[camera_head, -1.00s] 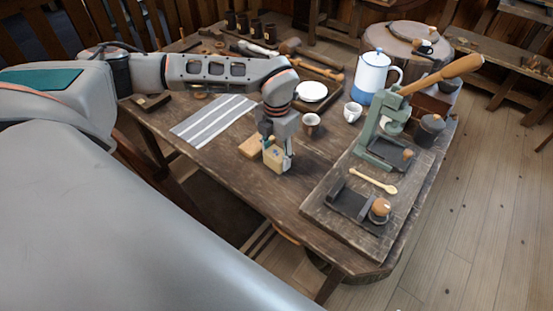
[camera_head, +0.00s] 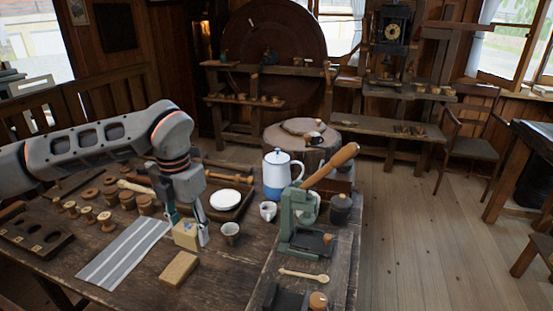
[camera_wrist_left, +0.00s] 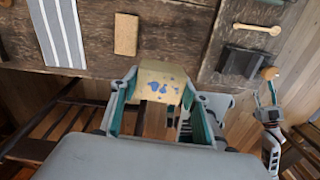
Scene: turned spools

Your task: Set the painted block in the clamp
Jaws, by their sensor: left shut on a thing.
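My left gripper (camera_head: 188,236) is shut on the painted block (camera_head: 184,237), a pale yellow block. The left wrist view shows blue paint spots on the painted block (camera_wrist_left: 160,84) between the teal-padded fingers. The block is held off the table, left of a small cup. The clamp (camera_head: 285,299), dark with a round wooden knob, is cut off at the bottom of the head view, on a board to the right. The clamp (camera_wrist_left: 243,62) shows empty in the left wrist view. My right gripper (camera_wrist_left: 268,105) appears at that view's right edge, its opening unclear.
A plain wooden block (camera_head: 179,268) lies near the held one, beside a striped cloth (camera_head: 122,254). A cup (camera_head: 230,232), a white-and-blue pot (camera_head: 280,175) and a green lever press (camera_head: 297,225) stand to the right.

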